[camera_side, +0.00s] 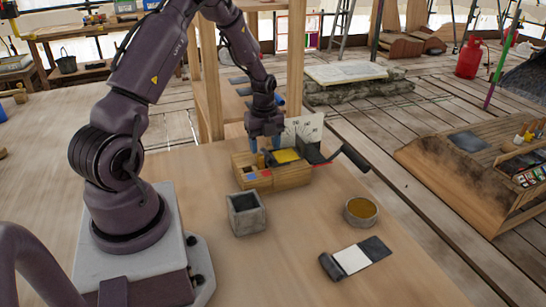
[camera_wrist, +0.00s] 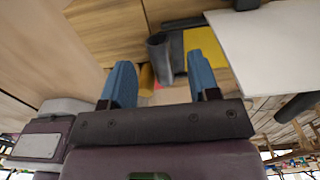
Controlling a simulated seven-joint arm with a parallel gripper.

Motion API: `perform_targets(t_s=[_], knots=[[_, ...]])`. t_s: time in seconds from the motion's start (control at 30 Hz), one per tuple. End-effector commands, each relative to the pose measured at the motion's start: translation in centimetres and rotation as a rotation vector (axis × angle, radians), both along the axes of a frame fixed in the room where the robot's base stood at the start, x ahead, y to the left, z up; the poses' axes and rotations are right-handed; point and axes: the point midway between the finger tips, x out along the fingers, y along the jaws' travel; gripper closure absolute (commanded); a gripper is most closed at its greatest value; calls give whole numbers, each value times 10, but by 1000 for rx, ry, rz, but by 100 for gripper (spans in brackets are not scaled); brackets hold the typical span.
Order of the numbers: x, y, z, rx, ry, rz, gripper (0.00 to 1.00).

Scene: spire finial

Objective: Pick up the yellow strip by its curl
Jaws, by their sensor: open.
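The yellow strip (camera_side: 287,155) lies on top of a wooden box (camera_side: 290,178) in the side view. The wrist view shows its yellow face (camera_wrist: 207,46) at the upper right, partly hidden by my right finger. A dark grey curl (camera_wrist: 157,52) stands at its left end. My gripper (camera_wrist: 160,62) is open, its two blue fingers apart, with the curl appearing between them in that picture. In the side view my gripper (camera_side: 263,146) points down at the left part of the box. I cannot tell whether either finger touches the curl.
A white marked card (camera_side: 303,130) stands behind the strip, and a dark handle (camera_side: 355,158) sticks out right. A grey square cup (camera_side: 245,212), a round tin (camera_side: 360,211) and a white strip with a grey curl (camera_side: 352,260) are nearer on the table. The table between them is clear.

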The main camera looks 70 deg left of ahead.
Motion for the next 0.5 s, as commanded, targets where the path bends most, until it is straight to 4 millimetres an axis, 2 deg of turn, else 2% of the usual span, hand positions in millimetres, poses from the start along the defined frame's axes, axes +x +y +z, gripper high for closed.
perform_targets(t_s=[0.13,0.4,0.47,0.5], knots=[[1,-1,-18,-1,0,-3,45],[1,0,-22,0,-2,-2,45],[1,0,-21,0,-2,-2,56],[1,0,-21,0,-2,-2,65]])
